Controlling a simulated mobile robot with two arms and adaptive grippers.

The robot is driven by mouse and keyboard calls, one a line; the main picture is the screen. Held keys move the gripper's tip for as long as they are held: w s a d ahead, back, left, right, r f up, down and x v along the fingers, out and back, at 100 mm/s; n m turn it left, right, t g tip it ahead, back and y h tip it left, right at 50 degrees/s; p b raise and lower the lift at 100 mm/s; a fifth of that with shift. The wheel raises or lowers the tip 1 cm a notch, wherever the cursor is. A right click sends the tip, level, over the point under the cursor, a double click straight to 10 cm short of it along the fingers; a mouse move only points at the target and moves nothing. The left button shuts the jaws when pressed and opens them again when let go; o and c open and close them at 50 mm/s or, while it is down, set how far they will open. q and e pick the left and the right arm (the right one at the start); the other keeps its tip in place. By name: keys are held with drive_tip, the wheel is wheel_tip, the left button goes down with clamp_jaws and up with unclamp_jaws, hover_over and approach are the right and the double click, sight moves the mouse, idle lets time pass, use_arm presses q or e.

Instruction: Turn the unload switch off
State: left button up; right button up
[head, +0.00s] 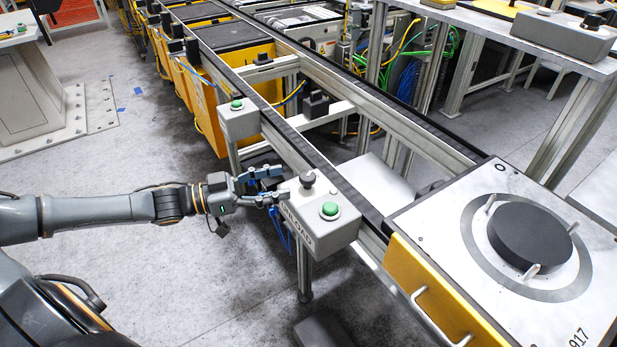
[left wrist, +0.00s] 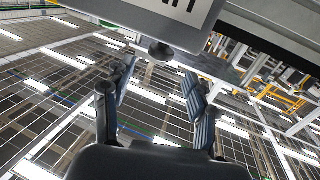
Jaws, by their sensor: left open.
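The unload switch is a black knob (head: 307,179) on top of a grey control box (head: 318,238) at the rail's near side. The box front carries dark lettering, partly readable as "UNLOAD". A green button (head: 329,209) sits beside the knob. My left gripper (head: 279,184) is open, just left of the knob, with its fingers pointing toward it. In the left wrist view, the knob (left wrist: 160,50) shows just beyond and between the open fingertips (left wrist: 157,73), apparently apart from them. The knob's setting is not clear. My right gripper is out of view.
A second grey box with a green button (head: 237,104) stands farther up the rail. The conveyor rail (head: 345,184) runs behind the control box. A pallet with a black disc (head: 529,237) lies at the right. Floor left of the box is clear.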

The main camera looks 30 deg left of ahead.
sight(308, 175)
use_arm(q)
drive_tip(key=x, duration=0.6)
drive_tip(key=shift+r, duration=0.1)
drive_tip(key=shift+w+d+p, duration=0.3)
drive_tip(key=shift+w+d, duration=0.2)
drive_tip(key=c, duration=1.2)
